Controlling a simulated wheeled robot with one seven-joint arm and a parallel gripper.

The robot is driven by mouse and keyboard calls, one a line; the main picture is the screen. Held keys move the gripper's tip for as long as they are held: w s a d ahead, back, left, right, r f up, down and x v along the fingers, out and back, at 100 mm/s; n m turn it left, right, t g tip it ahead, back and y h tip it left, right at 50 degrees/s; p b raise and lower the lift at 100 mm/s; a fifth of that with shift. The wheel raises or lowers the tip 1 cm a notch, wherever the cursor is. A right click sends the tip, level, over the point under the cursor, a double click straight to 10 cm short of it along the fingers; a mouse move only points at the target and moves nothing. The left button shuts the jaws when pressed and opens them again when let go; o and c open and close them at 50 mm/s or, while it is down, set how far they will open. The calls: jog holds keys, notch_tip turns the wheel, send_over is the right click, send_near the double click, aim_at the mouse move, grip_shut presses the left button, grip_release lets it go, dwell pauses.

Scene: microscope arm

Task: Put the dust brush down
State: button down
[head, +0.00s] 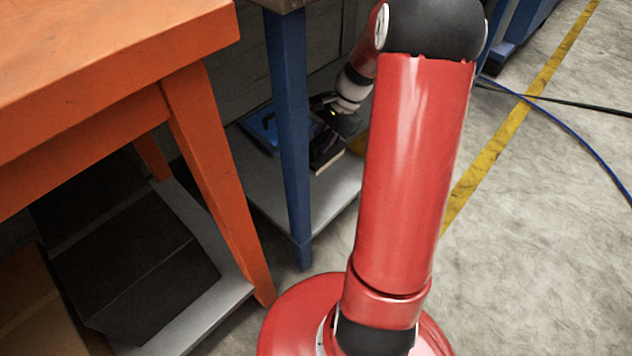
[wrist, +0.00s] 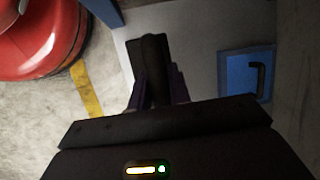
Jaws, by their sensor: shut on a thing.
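The dust brush (wrist: 151,62) shows in the wrist view as a dark, long piece between my gripper's fingers. My gripper (wrist: 155,92) is shut on it. In the head view my gripper (head: 338,122) is low, under the blue-legged table and over the grey lower shelf. A dark piece with a pale edge (head: 328,160), seemingly the brush, shows just below it there. I cannot tell whether the brush touches the shelf. My gripper's body hides its near part in the wrist view.
The grey shelf (head: 269,194) has bare room at its front. A flat blue thing (head: 262,130) with a dark handle lies on it, and shows right of the brush in the wrist view (wrist: 233,75). A blue table leg (head: 288,130) stands close left of my gripper.

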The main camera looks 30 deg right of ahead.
aim_at(341, 146)
notch_tip(341, 146, down, 14)
jog(key=b, duration=0.2)
jog(key=shift+f+b, duration=0.25)
jog(key=shift+b, duration=0.1)
jog(key=shift+f, duration=0.1)
jog(key=c, duration=1.3)
grip_release()
jog(key=p+v, duration=0.2)
jog(key=v, duration=0.9)
jog(key=shift+d+r+p, duration=0.1)
jog(key=shift+r+p, duration=0.25)
jog(key=shift+r, duration=0.25)
jog(key=shift+s+d, duration=0.1)
